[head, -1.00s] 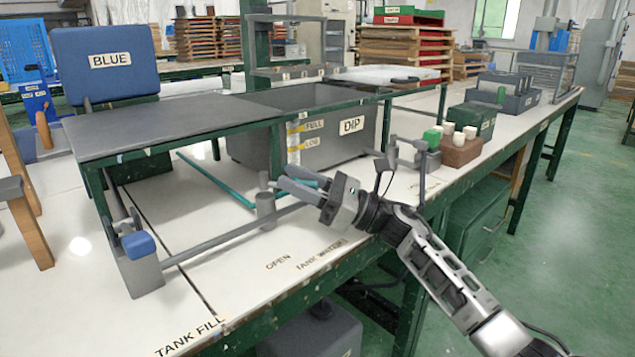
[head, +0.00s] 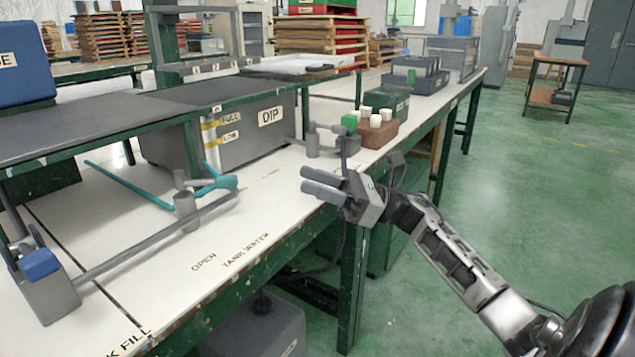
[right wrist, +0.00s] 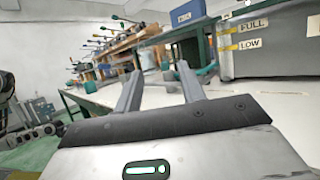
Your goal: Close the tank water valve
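The tank water valve is a grey upright cylinder (head: 186,211) on the white bench top, on a grey pipe. The printed words OPEN (head: 204,262) and TANK WATER (head: 245,251) are on the bench in front. My right gripper (head: 322,182) is over the bench's front edge, right of the valve and apart from it. Its fingers are spread and empty, as the right wrist view (right wrist: 158,72) also shows. My left gripper is not in view.
A grey tank marked DIP (head: 270,140) stands behind, with FULL and LOW marks. A dark raised shelf (head: 100,127) overhangs the bench at left. A brown block with white pieces (head: 375,138) sits at the bench edge. The green floor at right is open.

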